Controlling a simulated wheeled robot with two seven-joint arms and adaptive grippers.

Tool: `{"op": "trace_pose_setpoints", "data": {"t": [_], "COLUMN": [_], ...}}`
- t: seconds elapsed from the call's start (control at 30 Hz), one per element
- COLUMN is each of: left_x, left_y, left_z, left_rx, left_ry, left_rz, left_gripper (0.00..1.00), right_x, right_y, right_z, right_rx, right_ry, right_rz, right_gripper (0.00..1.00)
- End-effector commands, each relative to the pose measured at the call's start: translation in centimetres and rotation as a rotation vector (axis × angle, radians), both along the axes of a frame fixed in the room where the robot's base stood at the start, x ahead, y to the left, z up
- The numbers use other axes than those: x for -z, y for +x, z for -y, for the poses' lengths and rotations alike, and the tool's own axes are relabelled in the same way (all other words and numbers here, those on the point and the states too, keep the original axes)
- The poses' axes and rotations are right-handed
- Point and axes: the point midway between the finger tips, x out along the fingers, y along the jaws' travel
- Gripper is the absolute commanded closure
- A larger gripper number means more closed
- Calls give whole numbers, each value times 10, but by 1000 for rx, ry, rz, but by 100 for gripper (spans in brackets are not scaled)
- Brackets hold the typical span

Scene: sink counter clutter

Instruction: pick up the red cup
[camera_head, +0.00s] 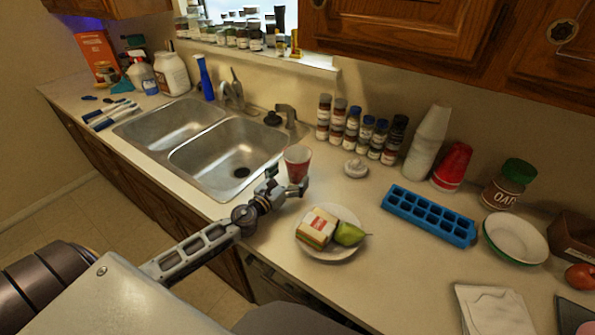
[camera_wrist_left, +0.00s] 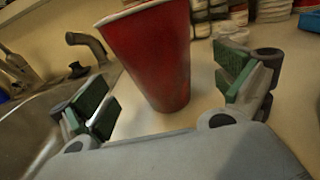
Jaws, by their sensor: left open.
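A red cup (camera_head: 297,166) with a white rim stands upright on the counter by the front right corner of the sink. It fills the middle of the left wrist view (camera_wrist_left: 160,55). My left gripper (camera_head: 276,183) is just in front of the cup in the head view. In the left wrist view its two green-padded fingers (camera_wrist_left: 165,97) are spread wide, one to each side of the cup. The cup stands ahead of and between the fingertips, and neither finger visibly touches it. My right gripper is not seen.
A double sink (camera_head: 225,150) lies left of the cup. A white round item (camera_head: 355,168), spice jars (camera_head: 352,125), stacked red cups (camera_head: 452,167) and a blue ice tray (camera_head: 428,214) stand right.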

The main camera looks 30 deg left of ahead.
Motion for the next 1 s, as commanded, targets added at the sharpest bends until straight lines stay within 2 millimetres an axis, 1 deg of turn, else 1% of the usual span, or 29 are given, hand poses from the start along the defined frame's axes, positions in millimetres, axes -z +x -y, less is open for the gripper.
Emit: {"op": "trace_pose_setpoints", "data": {"t": [0.23, 0.6, 1.0], "left_x": [-2, -1, -1], "left_y": [17, 39, 42], "left_z": [2, 6, 6], "left_rx": [0, 1, 1], "left_ry": [-1, 0, 0], "left_rz": [2, 1, 1], "left_gripper": [2, 2, 2], "right_x": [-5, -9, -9], "right_y": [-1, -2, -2], "right_z": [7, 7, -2], "right_rx": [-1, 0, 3], "right_ry": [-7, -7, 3], "right_rz": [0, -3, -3], "right_gripper": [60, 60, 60]}}
